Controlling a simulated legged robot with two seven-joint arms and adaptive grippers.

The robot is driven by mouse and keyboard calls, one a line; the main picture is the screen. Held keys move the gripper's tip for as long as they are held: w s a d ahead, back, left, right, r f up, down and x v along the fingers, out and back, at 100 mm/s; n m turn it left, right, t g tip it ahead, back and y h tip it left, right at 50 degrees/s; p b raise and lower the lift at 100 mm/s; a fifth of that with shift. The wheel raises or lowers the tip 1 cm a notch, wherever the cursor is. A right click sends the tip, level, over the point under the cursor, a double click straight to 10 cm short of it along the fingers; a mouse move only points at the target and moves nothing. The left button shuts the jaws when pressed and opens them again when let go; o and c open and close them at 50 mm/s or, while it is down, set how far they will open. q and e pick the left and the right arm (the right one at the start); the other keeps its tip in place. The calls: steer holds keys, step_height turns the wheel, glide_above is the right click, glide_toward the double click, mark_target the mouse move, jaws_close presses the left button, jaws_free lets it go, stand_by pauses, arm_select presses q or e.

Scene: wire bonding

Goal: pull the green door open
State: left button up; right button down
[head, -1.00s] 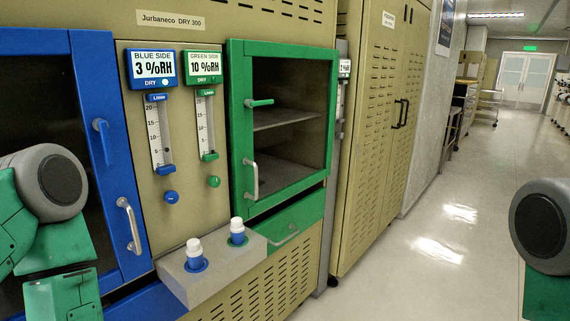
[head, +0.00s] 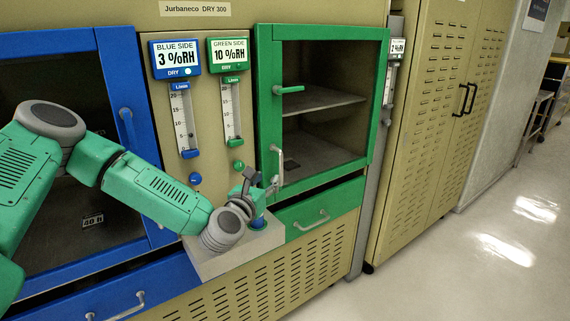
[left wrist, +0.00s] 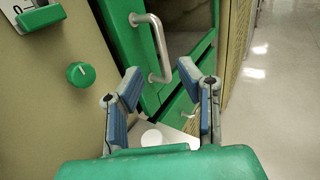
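The green door (head: 268,120) is a green frame with a dark window on the right side of the dry cabinet. It looks closed. Its silver bar handle (head: 278,166) stands upright low on the door's left edge. A green lever (head: 290,89) sits higher on that edge. My left gripper (head: 264,180) is just beside the handle's lower part. In the left wrist view my left gripper (left wrist: 159,70) is open, with its two blue-padded fingers apart. The handle (left wrist: 155,45) appears ahead of and between the fingers, not gripped. My right gripper is not in view.
A grey ledge (head: 215,262) with a capped fitting lies below my gripper; the white cap (left wrist: 151,138) shows between the fingers. A green drawer (head: 305,212) is under the door. The blue door (head: 118,70) is at left. The floor (head: 460,270) at right is clear.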

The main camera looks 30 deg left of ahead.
mark_target(280, 164)
arm_select(q)
steer(key=w, duration=0.3)
steer(key=w+a, duration=0.1)
steer(key=w, duration=0.5)
steer(key=shift+w+a, duration=0.2)
steer(key=shift+a, duration=0.2)
steer(key=shift+w+a+f, duration=0.15)
steer(key=shift+w+a, duration=0.1)
steer(key=shift+w, duration=0.2)
steer(key=shift+d, duration=0.15)
steer(key=shift+d, duration=0.1)
jaws_close()
